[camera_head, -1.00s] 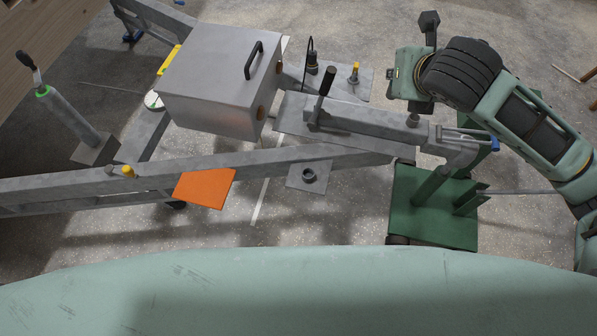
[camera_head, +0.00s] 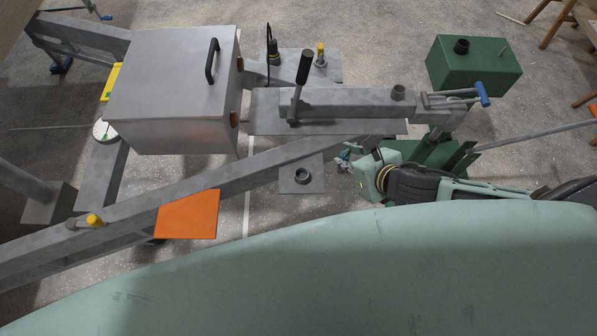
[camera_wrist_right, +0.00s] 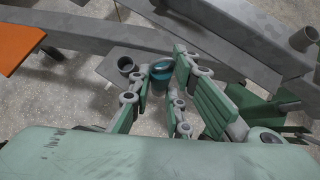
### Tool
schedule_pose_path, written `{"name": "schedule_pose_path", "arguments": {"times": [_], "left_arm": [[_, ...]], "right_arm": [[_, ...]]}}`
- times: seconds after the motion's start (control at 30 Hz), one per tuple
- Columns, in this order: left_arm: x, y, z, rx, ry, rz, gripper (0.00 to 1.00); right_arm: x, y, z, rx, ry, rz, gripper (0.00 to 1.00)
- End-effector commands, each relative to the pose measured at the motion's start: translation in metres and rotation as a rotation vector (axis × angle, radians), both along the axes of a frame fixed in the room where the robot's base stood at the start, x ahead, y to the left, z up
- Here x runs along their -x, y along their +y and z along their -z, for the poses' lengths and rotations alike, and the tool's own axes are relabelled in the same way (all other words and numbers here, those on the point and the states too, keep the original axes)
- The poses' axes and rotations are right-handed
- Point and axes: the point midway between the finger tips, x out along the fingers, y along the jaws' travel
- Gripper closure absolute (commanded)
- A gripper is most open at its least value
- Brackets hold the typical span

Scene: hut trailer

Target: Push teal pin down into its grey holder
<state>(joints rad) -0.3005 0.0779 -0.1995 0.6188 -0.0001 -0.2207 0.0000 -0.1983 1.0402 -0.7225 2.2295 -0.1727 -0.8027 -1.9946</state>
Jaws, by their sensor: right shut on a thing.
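The teal pin (camera_wrist_right: 162,70) is between the fingers of my right gripper (camera_wrist_right: 163,78) in the right wrist view. That gripper is shut on it, and the fingers hide part of the pin. In the head view my right gripper (camera_head: 352,163) is low, just right of the grey holder (camera_head: 302,176). The holder is a short open tube on a small grey plate. It also shows in the right wrist view (camera_wrist_right: 125,65), left of the pin and apart from it. The holder's opening looks empty. My left gripper is not in view.
A grey beam (camera_head: 230,172) runs behind the holder, with an orange flap (camera_head: 188,214) at left. A grey box (camera_head: 165,90) and a black-handled lever (camera_head: 302,80) stand farther back. A green block (camera_head: 470,65) is at the back right. Floor shows in front of the holder.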

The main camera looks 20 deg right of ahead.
Motion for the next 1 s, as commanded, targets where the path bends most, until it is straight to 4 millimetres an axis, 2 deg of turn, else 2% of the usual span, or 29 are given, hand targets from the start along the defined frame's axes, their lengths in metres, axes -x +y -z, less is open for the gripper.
{"name": "schedule_pose_path", "arguments": {"times": [0.3, 0.5, 0.67, 0.9, 1.0], "left_arm": [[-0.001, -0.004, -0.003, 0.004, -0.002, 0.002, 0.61], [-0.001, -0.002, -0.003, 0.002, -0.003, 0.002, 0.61], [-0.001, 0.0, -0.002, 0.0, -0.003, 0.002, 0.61], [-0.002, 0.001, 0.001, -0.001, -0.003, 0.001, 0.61], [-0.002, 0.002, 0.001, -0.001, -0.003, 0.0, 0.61]], "right_arm": [[-0.036, 0.06, 0.037, -0.009, -0.001, 0.001, 1.0], [-0.054, 0.086, 0.058, -0.005, -0.001, 0.001, 1.0], [-0.058, 0.093, 0.066, -0.002, 0.0, 0.001, 1.0], [-0.057, 0.093, 0.099, -0.002, 0.003, 0.003, 1.0], [-0.057, 0.093, 0.104, -0.002, 0.001, 0.001, 1.0]]}}
